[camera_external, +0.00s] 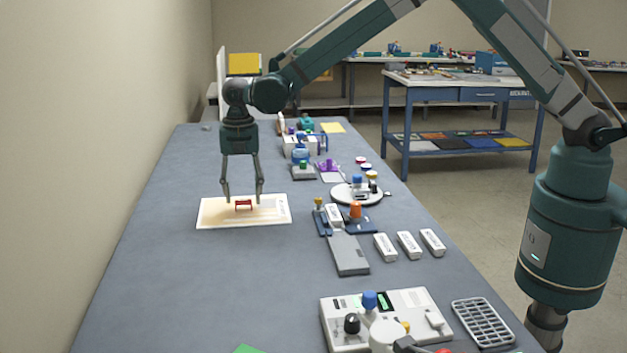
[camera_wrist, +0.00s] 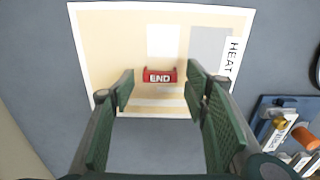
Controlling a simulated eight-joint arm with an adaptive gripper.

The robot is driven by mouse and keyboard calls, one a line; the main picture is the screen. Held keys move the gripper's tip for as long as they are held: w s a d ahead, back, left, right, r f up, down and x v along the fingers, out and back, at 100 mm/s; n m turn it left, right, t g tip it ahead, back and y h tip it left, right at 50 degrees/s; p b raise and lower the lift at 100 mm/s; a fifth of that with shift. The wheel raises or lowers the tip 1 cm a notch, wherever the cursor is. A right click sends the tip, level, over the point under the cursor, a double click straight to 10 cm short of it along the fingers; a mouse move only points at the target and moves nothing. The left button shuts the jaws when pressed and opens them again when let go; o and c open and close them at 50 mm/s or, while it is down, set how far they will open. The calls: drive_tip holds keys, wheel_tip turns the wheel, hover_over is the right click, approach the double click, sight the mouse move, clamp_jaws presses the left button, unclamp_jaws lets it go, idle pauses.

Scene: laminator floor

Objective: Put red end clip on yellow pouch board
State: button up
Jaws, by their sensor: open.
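The red end clip (camera_external: 243,204) lies on a pale cream-yellow board (camera_external: 215,212) on the table. In the wrist view the clip (camera_wrist: 160,75) reads "END" and sits near the middle of the board (camera_wrist: 100,50), which has a white border and a "HEAT" label at its right side. My gripper (camera_external: 242,198) points down above the board, with one finger on each side of the clip. In the wrist view my gripper (camera_wrist: 160,85) has its fingers wide apart, and no contact with the clip shows.
White labelled blocks (camera_external: 408,244), a grey box (camera_external: 348,254) and a round white turntable (camera_external: 345,195) stand to the right. A control panel (camera_external: 385,315) and a grey grid tray (camera_external: 482,322) are at the front right. The table's left side is clear.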

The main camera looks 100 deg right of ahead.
sight(245, 200)
wheel_tip(245, 200, up, 10)
drive_tip(key=shift+r, duration=0.25)
idle(0.3)
idle(0.5)
drive_tip(key=s+a+r+m+t, duration=0.2)
drive_tip(key=s+a+r+m, duration=0.2)
drive_tip(key=s+a+r, duration=0.6)
drive_tip(key=s+a+r+m+t, duration=0.1)
drive_tip(key=s+a+r+m, duration=0.35)
drive_tip(key=s+r, duration=0.85)
drive_tip(key=s+a+f+m+t, duration=0.1)
drive_tip(key=s+a+m, duration=0.2)
drive_tip(key=s, duration=0.7)
drive_tip(key=s+a+f+m+t, duration=0.1)
drive_tip(key=s+a+f+m, duration=0.1)
drive_tip(key=s, duration=0.8)
drive_tip(key=s+a+f+m+t, duration=0.1)
drive_tip(key=s+a+m, duration=0.3)
drive_tip(key=s, duration=0.7)
drive_tip(key=shift+a+f+t, duration=0.4)
drive_tip(key=shift+a+t, duration=0.2)
drive_tip(key=shift+a, duration=0.15)
drive_tip(key=shift+s+f+m, duration=0.1)
drive_tip(key=shift+m, duration=0.15)
